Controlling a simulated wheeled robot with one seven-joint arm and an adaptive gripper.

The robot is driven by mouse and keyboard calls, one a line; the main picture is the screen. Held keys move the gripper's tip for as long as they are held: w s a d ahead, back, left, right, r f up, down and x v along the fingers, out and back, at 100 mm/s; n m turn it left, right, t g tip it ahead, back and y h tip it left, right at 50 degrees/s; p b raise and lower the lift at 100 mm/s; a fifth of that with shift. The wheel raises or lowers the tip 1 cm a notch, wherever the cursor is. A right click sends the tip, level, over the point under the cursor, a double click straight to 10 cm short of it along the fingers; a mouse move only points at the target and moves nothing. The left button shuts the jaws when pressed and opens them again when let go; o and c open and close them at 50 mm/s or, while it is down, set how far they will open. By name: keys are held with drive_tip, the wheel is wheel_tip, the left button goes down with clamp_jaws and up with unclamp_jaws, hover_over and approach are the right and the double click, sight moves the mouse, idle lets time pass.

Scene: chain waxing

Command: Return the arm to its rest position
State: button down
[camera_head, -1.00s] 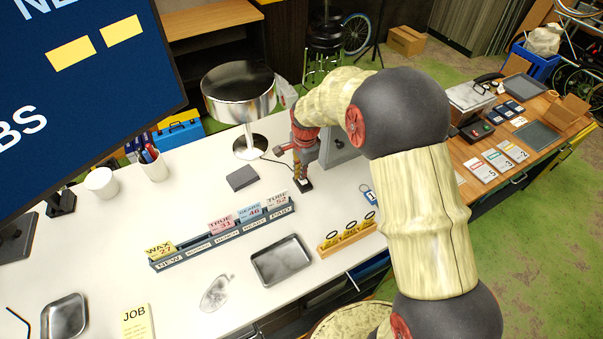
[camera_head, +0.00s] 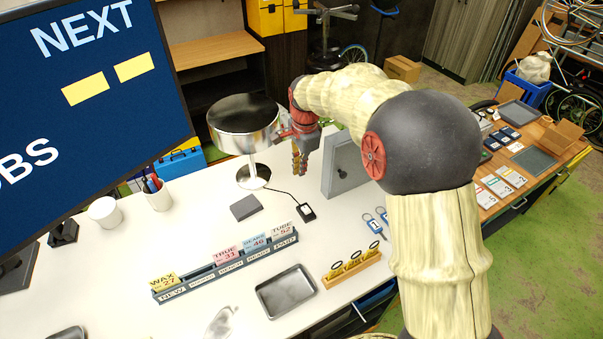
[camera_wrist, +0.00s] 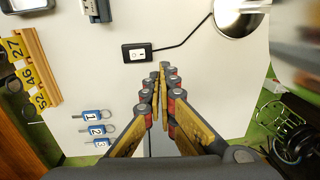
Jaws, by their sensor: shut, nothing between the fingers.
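My arm reaches over the white table from the right in the head view. My gripper (camera_head: 300,165) hangs above the back of the table, between the metal lamp (camera_head: 246,128) and the grey box (camera_head: 345,165). In the wrist view my gripper (camera_wrist: 162,75) has its fingertips together, with nothing between them. It is clear of the table. A small black switch box (camera_head: 306,212) with a cable lies on the table below and in front of the gripper; it also shows in the wrist view (camera_wrist: 136,52).
Blue-tagged keys (camera_head: 376,222) and a wooden holder with yellow tags (camera_head: 352,265) lie near the table's right edge. A metal tray (camera_head: 286,291) and a card rack (camera_head: 225,268) stand in front. A wooden side table (camera_head: 545,160) is at right. A screen (camera_head: 90,95) stands at left.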

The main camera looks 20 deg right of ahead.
idle(0.4)
drive_tip(key=s+f+n+t+b, duration=0.2)
drive_tip(key=s+n+b, duration=0.6)
drive_tip(key=s, duration=0.8)
drive_tip(key=s+a+f+n+t+b, duration=0.1)
drive_tip(key=s+f+n+b, duration=0.4)
drive_tip(key=s+b, duration=0.7)
drive_tip(key=s+n+t, duration=0.1)
drive_tip(key=s+n, duration=0.1)
drive_tip(key=s, duration=0.2)
drive_tip(key=shift+s+n, duration=0.35)
drive_tip(key=shift+n, duration=0.05)
